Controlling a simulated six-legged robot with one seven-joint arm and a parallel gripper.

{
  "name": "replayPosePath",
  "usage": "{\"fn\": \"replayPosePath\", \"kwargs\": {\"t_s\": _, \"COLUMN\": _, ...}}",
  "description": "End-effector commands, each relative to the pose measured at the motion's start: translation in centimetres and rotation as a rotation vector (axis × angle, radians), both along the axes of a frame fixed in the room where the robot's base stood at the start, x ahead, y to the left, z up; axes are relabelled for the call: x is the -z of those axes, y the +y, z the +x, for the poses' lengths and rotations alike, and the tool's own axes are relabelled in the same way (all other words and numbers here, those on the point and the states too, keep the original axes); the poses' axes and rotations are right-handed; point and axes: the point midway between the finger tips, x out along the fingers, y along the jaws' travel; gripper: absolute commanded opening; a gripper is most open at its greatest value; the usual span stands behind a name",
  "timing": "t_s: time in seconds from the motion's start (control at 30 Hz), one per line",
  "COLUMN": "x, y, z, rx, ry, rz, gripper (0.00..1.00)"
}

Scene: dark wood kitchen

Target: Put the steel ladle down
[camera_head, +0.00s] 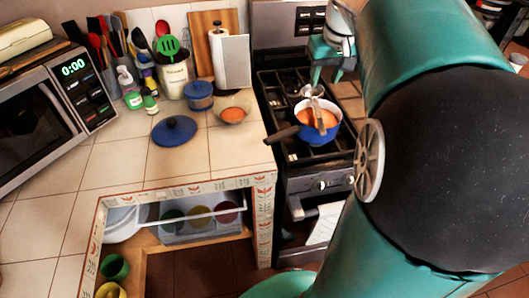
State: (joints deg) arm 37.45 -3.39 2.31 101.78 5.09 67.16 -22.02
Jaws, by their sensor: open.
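The steel ladle (316,112) rests in a blue pot (322,137) of orange soup on the stove. Its handle leans up over the pot's far rim. My gripper (326,77) is open above and behind the pot, near the top of the ladle. Its fingers look apart from the ladle, though the exact gap is hard to judge. The ladle's bowl end is hidden in the soup.
The black stove top (285,98) surrounds the pot, whose dark handle points left. My arm hides the right side.

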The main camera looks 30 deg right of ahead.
Motion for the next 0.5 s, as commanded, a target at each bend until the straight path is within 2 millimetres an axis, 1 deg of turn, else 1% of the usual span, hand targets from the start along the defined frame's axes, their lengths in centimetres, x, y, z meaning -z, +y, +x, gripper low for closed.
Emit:
{"fn": "replayPosePath", "kwargs": {"t_s": 0.03, "x": -0.2, "y": 2.9, "z": -0.3, "rx": -0.026, "ry": -0.015, "rz": -0.011, "gripper": 0.4}}
{"fn": "replayPosePath", "kwargs": {"t_s": 0.07, "x": -0.2, "y": 4.6, "z": -0.6, "rx": -0.039, "ry": -0.023, "rz": -0.017, "gripper": 0.4}}
{"fn": "replayPosePath", "kwargs": {"t_s": 0.1, "x": -0.1, "y": 6.8, "z": -1.1, "rx": -0.057, "ry": -0.036, "rz": -0.024, "gripper": 0.4}}
{"fn": "replayPosePath", "kwargs": {"t_s": 0.13, "x": 0.1, "y": 8.5, "z": -1.6, "rx": -0.069, "ry": -0.046, "rz": -0.029, "gripper": 0.4}}
{"fn": "replayPosePath", "kwargs": {"t_s": 0.2, "x": 0.6, "y": 12.0, "z": -2.9, "rx": -0.098, "ry": -0.071, "rz": -0.037, "gripper": 0.4}}
{"fn": "replayPosePath", "kwargs": {"t_s": 0.27, "x": 1.2, "y": 14.8, "z": -4.2, "rx": -0.122, "ry": -0.095, "rz": -0.041, "gripper": 0.4}}
{"fn": "replayPosePath", "kwargs": {"t_s": 0.3, "x": 1.7, "y": 16.6, "z": -5.1, "rx": -0.14, "ry": -0.111, "rz": -0.042, "gripper": 0.4}}
{"fn": "replayPosePath", "kwargs": {"t_s": 0.4, "x": 3.3, "y": 20.4, "z": -7.7, "rx": -0.182, "ry": -0.151, "rz": -0.04, "gripper": 0.4}}
{"fn": "replayPosePath", "kwargs": {"t_s": 0.5, "x": 5.0, "y": 23.2, "z": -10.1, "rx": -0.219, "ry": -0.188, "rz": -0.031, "gripper": 0.4}}
